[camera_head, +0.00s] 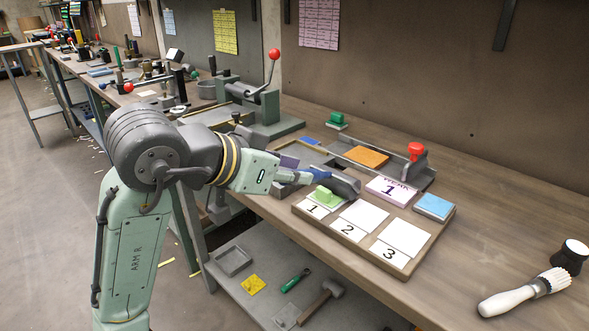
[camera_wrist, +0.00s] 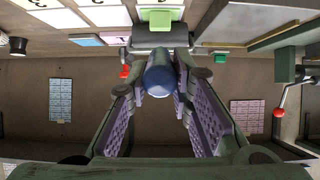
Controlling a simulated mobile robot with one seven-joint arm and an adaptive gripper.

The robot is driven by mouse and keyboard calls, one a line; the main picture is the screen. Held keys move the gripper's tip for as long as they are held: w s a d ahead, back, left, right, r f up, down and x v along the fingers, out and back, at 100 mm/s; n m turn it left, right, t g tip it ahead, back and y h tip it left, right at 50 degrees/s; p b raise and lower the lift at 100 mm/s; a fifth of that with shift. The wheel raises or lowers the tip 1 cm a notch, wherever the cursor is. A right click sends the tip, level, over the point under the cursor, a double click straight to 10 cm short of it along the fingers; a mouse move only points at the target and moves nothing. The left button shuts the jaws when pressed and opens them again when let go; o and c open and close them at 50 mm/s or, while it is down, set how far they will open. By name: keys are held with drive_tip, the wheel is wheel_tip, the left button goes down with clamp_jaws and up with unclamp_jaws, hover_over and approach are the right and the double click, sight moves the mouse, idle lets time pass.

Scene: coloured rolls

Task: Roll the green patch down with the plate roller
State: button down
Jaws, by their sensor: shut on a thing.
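My gripper (camera_head: 303,178) is shut on the blue handle (camera_head: 322,174) of the plate roller; the handle (camera_wrist: 161,78) also shows between the purple finger pads in the wrist view. The roller's grey head (camera_head: 345,185) is at the far end of the handle, close behind the green patch. The green patch (camera_head: 325,196) is at the top of card 1 on the numbered board (camera_head: 349,243); it also shows in the wrist view (camera_wrist: 160,19), beyond the roller head. I cannot tell whether the roller touches the board.
A brush (camera_head: 525,292) lies at the right. A lever press (camera_head: 262,108) stands behind my arm.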

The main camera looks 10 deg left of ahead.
drive_tip(key=shift+s+a, duration=0.15)
drive_tip(key=shift+s, duration=0.1)
drive_tip(key=shift+w+d, duration=0.5)
drive_tip(key=shift+w, duration=0.2)
drive_tip(key=shift+s+a, duration=0.5)
drive_tip(key=shift+s, duration=0.2)
drive_tip(key=shift+w+d+p, duration=0.35)
drive_tip(key=shift+w+d, duration=0.15)
drive_tip(key=shift+w, duration=0.2)
drive_tip(key=shift+s+a, duration=0.5)
drive_tip(key=shift+s, duration=0.2)
